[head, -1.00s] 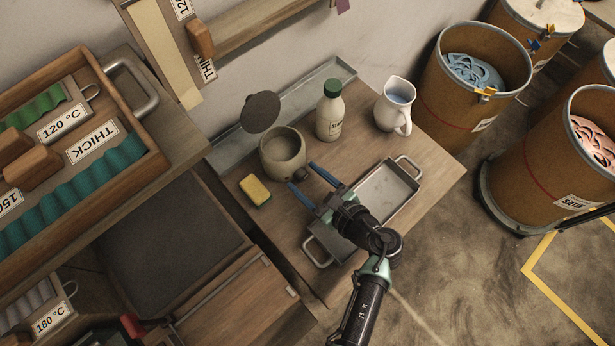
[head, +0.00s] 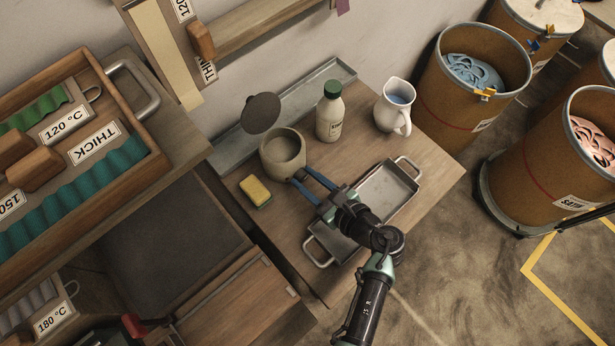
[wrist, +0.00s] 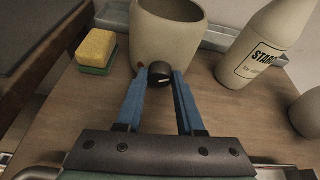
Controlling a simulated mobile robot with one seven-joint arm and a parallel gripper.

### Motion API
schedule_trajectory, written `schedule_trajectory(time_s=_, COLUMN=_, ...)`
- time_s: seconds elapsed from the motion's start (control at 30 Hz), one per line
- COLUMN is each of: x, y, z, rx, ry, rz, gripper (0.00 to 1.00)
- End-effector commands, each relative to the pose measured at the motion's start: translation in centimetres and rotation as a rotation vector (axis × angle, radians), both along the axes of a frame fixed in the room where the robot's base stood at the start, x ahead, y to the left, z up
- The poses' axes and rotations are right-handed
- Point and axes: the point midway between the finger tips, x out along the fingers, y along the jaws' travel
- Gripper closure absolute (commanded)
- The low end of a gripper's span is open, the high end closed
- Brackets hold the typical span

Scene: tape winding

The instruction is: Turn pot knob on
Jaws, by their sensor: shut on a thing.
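The beige pot (head: 283,153) stands on the wooden table with its dark round lid (head: 261,112) raised at its back. Its small black knob (wrist: 159,72) with a pale mark sits low on the front; in the wrist view the mark lies nearly level, tilted slightly. My gripper (head: 300,177) has its two blue fingers closed on the knob, one on each side. The fingers also show in the wrist view (wrist: 160,80), with their tips at the knob. In the head view the fingers mostly hide the knob.
A yellow and green sponge (head: 255,191) lies left of the pot. A starch bottle (head: 330,112) and a white jug (head: 394,106) stand to the right. A metal tray (head: 388,196) lies under and beside my wrist.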

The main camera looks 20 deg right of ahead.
Motion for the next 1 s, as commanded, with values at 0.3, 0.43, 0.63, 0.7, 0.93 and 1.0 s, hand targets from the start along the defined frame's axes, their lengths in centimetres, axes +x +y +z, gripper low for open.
schedule_trajectory(time_s=0.3, x=0.16, y=-0.16, z=0.08, rx=0.210, ry=0.086, rz=0.003, gripper=1.00)
schedule_trajectory(time_s=0.43, x=0.18, y=-0.25, z=0.00, rx=0.303, ry=0.123, rz=0.003, gripper=1.00)
schedule_trajectory(time_s=0.63, x=0.19, y=-0.35, z=-0.12, rx=0.421, ry=0.172, rz=0.002, gripper=1.00)
schedule_trajectory(time_s=0.7, x=0.17, y=-0.34, z=-0.13, rx=0.453, ry=0.185, rz=0.002, gripper=1.00)
schedule_trajectory(time_s=0.93, x=0.17, y=-0.39, z=-0.12, rx=0.520, ry=0.212, rz=0.001, gripper=1.00)
schedule_trajectory(time_s=1.0, x=0.18, y=-0.39, z=-0.11, rx=0.530, ry=0.216, rz=0.001, gripper=1.00)
